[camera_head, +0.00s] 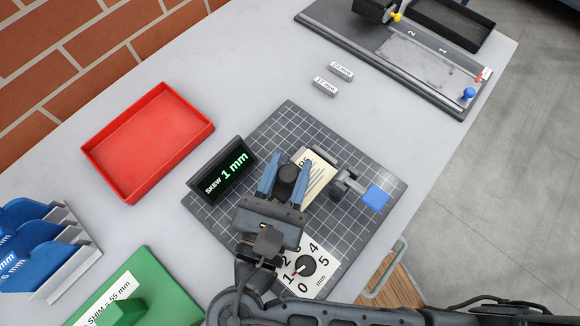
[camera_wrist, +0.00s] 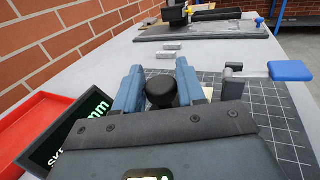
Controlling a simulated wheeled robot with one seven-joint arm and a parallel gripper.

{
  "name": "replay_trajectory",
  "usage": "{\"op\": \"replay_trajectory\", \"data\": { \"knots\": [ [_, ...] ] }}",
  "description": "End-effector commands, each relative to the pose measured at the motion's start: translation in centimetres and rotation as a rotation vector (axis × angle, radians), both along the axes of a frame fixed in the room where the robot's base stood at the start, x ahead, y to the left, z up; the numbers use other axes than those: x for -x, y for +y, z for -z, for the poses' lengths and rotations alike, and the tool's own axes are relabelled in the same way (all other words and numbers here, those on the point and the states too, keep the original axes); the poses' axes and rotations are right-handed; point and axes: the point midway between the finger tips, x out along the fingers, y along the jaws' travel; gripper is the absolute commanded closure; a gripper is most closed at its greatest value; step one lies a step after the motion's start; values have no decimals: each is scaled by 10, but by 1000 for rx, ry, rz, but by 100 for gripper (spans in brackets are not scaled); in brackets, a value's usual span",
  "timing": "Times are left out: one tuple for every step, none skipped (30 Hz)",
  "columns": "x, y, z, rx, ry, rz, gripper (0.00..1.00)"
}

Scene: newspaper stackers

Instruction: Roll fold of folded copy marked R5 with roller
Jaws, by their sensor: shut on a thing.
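The folded copy (camera_head: 316,174) is a small cream sheet with printed lines on the dark gridded mat (camera_head: 235,225); its label shows an R, and the rest is partly hidden. My gripper (camera_head: 288,172) is over the mat at the copy's left side, its blue fingers shut on a black round-topped knob, which I take for the roller (camera_head: 288,173). The roller also shows between the fingers in the wrist view (camera_wrist: 160,92). Its lower part is hidden, so I cannot tell whether it touches the copy. A grey clamp with a blue tab (camera_head: 375,196) stands right of the copy.
A display (camera_head: 222,172) reading "SKEW 1 mm" stands left of my gripper. A numbered dial (camera_head: 305,265) is at the mat's near edge. A red tray (camera_head: 110,188), blue holders (camera_head: 38,222) and a green block (camera_head: 130,290) lie left. Two labelled blocks (camera_head: 326,88) lie beyond the mat.

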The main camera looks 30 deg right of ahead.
Motion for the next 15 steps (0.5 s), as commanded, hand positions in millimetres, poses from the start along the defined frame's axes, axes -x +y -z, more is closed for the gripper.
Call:
{"op": "replay_trajectory", "data": {
  "knots": [
    [4, 3, 6, 9, 10, -19, 100],
    [4, 3, 7, 9, 10, -18, 100],
    [3, 2, 7, 9, 10, -18, 100],
    [3, 1, 7, 9, 10, -18, 100],
    [3, 1, 7, 10, 11, -17, 100],
    [3, 0, 7, 10, 11, -17, 100],
    [3, -1, 7, 10, 11, -16, 100],
    [2, -2, 7, 10, 11, -15, 100],
    [2, -3, 7, 11, 12, -14, 100],
    [1, -5, 7, 10, 13, -13, 100],
    [1, -6, 8, 10, 13, -12, 100],
    [0, -9, 8, 10, 13, -10, 100],
    [-1, -10, 8, 9, 13, -8, 100],
    [-1, -12, 8, 9, 13, -7, 100],
    [-2, -14, 8, 9, 13, -5, 100]
  ]
}}
